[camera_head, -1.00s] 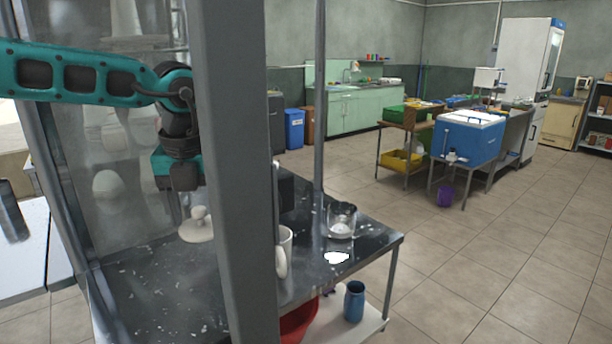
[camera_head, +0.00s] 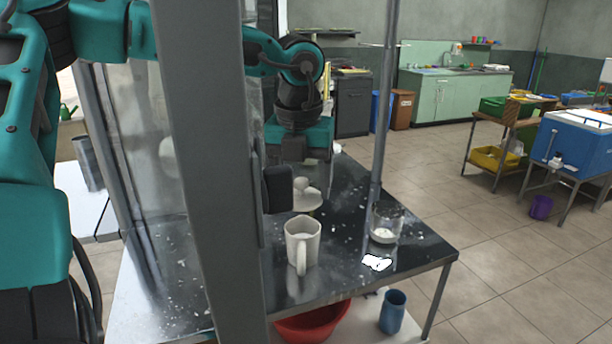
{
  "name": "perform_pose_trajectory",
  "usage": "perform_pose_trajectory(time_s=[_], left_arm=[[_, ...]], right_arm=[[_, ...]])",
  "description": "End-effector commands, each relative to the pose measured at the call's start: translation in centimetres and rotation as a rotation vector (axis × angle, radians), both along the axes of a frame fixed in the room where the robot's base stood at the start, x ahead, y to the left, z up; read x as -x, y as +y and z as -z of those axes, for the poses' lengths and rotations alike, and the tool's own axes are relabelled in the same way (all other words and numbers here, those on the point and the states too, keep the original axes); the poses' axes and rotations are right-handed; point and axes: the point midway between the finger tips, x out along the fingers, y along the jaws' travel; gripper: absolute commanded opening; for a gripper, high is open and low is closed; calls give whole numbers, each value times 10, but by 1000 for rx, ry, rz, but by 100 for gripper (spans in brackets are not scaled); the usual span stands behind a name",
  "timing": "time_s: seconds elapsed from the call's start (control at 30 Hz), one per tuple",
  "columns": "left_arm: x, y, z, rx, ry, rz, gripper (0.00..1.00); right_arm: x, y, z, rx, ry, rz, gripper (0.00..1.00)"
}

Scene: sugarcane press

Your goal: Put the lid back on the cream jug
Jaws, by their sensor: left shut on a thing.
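The cream jug (camera_head: 302,243) stands upright on the dark metal tabletop, just right of the grey post, with its handle facing me. Its top looks open. The pale lid (camera_head: 306,199), with a round knob on top, hangs under my left gripper (camera_head: 303,178). My left gripper is shut on the lid by its knob, though the fingertips are small and hard to see. In the picture the lid is above the jug's rim, apart from it and seemingly farther back. My right gripper is not in view.
A thick grey post (camera_head: 205,150) and a dark block (camera_head: 278,189) stand close left of the jug. A glass with white contents (camera_head: 386,226) and a white patch (camera_head: 377,262) are to the right. A thin pole (camera_head: 384,120) rises behind. Below are a red basin (camera_head: 312,322) and blue cup (camera_head: 393,312).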

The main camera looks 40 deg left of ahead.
Motion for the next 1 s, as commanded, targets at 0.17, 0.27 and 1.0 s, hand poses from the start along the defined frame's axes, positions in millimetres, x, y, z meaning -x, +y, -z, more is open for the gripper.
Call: perform_pose_trajectory(time_s=[0.17,0.27,1.0], left_arm=[[0,0,18,0,1,0,43],[0,0,28,1,0,0,43],[0,0,54,-1,-1,1,43]], right_arm=[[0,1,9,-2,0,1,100],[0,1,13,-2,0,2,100],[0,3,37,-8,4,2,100]])
